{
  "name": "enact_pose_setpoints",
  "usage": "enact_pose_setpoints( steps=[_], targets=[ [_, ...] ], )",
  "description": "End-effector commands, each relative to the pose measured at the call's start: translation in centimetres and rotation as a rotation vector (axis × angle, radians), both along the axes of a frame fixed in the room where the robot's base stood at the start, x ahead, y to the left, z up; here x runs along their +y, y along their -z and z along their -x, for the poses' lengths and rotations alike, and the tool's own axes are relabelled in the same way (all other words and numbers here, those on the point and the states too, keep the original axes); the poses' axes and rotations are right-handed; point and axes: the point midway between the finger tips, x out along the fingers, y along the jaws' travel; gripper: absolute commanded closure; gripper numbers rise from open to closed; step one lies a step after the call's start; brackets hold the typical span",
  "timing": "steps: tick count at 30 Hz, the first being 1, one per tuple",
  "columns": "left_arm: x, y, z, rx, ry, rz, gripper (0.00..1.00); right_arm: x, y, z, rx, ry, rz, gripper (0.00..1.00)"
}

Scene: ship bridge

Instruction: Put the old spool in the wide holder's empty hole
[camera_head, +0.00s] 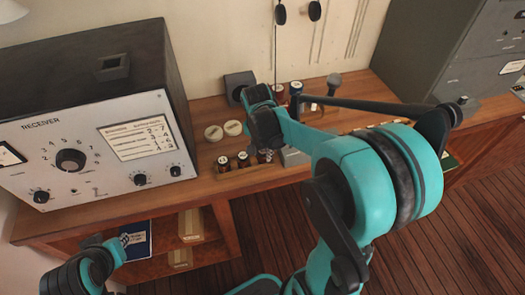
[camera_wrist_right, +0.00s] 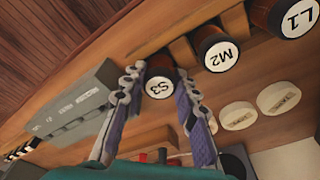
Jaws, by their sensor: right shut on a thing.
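Three dark brown spools with white labelled ends stand in a row near the table's front edge: L1 (camera_wrist_right: 295,20), M2 (camera_wrist_right: 218,52) and S3 (camera_wrist_right: 160,80) in the right wrist view. In the head view the left two spools show (camera_head: 223,163) and (camera_head: 243,159). My right gripper (camera_wrist_right: 158,88) is shut on the S3 spool, its fingers on both sides; in the head view the gripper (camera_head: 264,148) partly hides it. Two more spools (camera_head: 278,92) (camera_head: 296,88) stand behind my right arm. I cannot tell which is old, nor see an empty hole clearly. My left gripper (camera_head: 112,250) is low at left, its jaws unclear.
A grey block (camera_wrist_right: 75,100) lies beside the held spool. Two pale round discs (camera_head: 213,132) (camera_head: 233,128) lie behind the row. A large receiver (camera_head: 100,130) fills the left of the table (camera_head: 205,190). A dark speaker-like box (camera_head: 238,84) stands near the wall.

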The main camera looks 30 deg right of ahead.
Motion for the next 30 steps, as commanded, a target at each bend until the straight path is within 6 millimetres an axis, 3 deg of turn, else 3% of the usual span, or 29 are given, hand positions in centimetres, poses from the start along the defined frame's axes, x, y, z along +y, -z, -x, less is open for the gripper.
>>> enact_pose_setpoints(
  steps=[4,5,7,19,23,30],
  targets=[
    [0.0,0.0,0.0,0.000,0.000,0.000,0.85,0.0,0.0,0.0,0.000,0.000,0.000,1.00],
    [0.0,0.0,0.0,0.000,0.000,0.000,0.85,0.0,0.0,0.0,0.000,0.000,0.000,0.66],
    [0.0,0.0,0.0,0.000,0.000,0.000,0.85,0.0,0.0,0.0,0.000,0.000,0.000,0.47],
    [0.0,0.0,0.0,0.000,0.000,0.000,0.85,0.1,-0.6,0.0,0.000,0.000,0.000,0.47],
    [0.0,0.0,0.0,0.000,0.000,0.000,0.85,0.3,-2.6,0.2,0.000,-0.001,0.000,0.47],
    [0.0,0.0,0.0,0.000,0.000,0.000,0.85,0.9,-7.9,0.5,0.000,0.000,0.000,0.47]
  ],
)
